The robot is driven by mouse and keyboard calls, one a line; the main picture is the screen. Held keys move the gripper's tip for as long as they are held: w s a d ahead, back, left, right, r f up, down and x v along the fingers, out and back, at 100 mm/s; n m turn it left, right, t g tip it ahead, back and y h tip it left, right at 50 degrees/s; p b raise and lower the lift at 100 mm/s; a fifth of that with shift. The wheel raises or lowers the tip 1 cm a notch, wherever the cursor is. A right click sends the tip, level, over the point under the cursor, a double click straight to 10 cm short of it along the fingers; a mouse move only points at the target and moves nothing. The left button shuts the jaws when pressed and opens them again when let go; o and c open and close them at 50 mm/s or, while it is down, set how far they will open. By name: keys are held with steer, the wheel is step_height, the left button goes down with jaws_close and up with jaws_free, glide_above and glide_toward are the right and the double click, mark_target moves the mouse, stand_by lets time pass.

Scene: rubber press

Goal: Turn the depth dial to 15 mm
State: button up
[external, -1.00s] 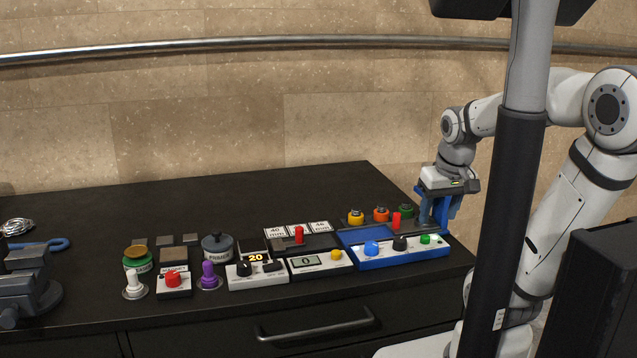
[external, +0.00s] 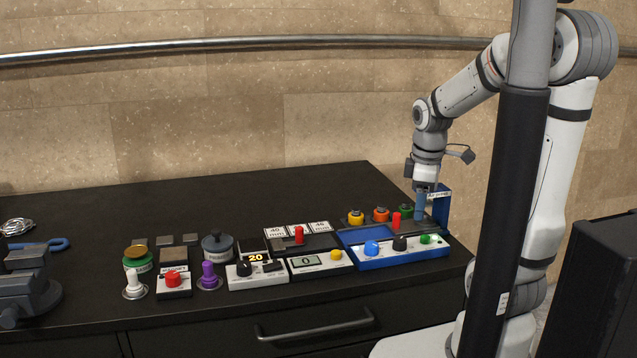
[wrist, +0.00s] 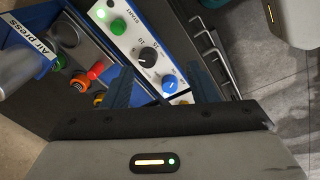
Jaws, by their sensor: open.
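The depth dial is a black knob (external: 400,243) in the middle of the white panel on the blue-based air press (external: 440,206). In the wrist view the dial (wrist: 148,57) has numbers around it, "15" and "20" among them; its exact setting is too small to read. A green button (wrist: 118,26) and a blue knob (wrist: 169,84) flank it. My gripper (external: 420,215) points down beside the press column, behind and right of the dial, apart from it. In the wrist view my gripper (wrist: 162,90) has its blue fingers spread, with nothing gripped between them.
Yellow, orange and green knobs (external: 381,214) and a red peg (external: 396,220) stand behind the panel, close to my gripper. A control box with a display reading 20 (external: 257,270) stands further left.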

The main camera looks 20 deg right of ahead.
mark_target(400, 239)
steer(key=w+f+n, duration=0.1)
steer(key=n, duration=0.2)
steer(key=w+a+f+n+g+p, duration=0.1)
steer(key=w+n, duration=0.1)
steer(key=n, duration=0.2)
steer(key=w+f+n+p, duration=0.1)
steer(key=w+n, duration=0.1)
steer(key=n, duration=0.2)
steer(key=shift+w+a+g, duration=0.25)
steer(key=shift+a+g, duration=0.05)
steer(key=shift+w+a+f+n, duration=0.1)
steer(key=shift+w+f+n, duration=0.2)
steer(key=shift+n, duration=0.6)
steer(key=f, duration=0.7)
steer(key=shift+s+f+p, duration=0.2)
steer(key=shift+f+p, duration=0.15)
steer(key=shift+f, duration=0.05)
steer(key=c, duration=1)
steer(key=shift+o, duration=0.2)
